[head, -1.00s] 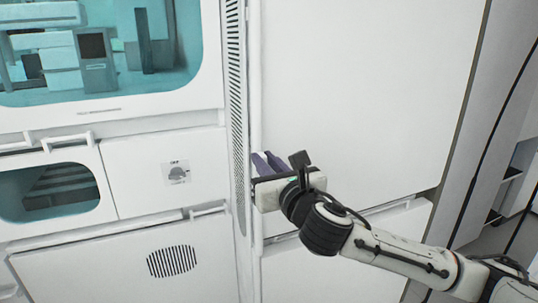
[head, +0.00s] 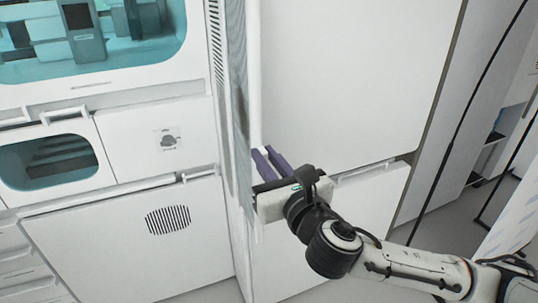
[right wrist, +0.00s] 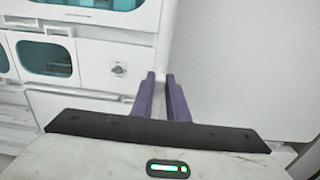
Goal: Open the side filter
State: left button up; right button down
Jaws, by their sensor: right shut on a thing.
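The side filter is the tall, narrow vented panel (head: 237,100) between the left cabinet section and the large plain white panel. Its mesh face now shows at a slant, with the panel standing out from the cabinet front. My right gripper (head: 264,158) is at the panel's right edge, with its purple fingers shut on it. The fingers hide the exact place of contact. In the right wrist view the two fingers (right wrist: 161,82) point at a white vertical strip, close together with a narrow gap. My left gripper is not in view.
Left are a teal-windowed cabinet (head: 90,85), a smaller windowed door (head: 100,165) with a handle, and a vented lower door (head: 120,262). A large plain white panel (head: 350,70) stands right of the filter. Open floor (head: 425,235) shows at the lower right.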

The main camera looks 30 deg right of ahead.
jog(key=c, duration=1.7)
grip_release()
jog(key=shift+s, duration=0.5)
jog(key=s+p, duration=0.1)
jog(key=s, duration=0.2)
jog(key=s+p, duration=0.1)
jog(key=s, duration=0.2)
jog(key=s+p, duration=0.1)
jog(key=s, duration=0.2)
jog(key=shift+s+a+p, duration=0.15)
jog(key=shift+a+p, duration=0.2)
jog(key=shift+a, duration=0.05)
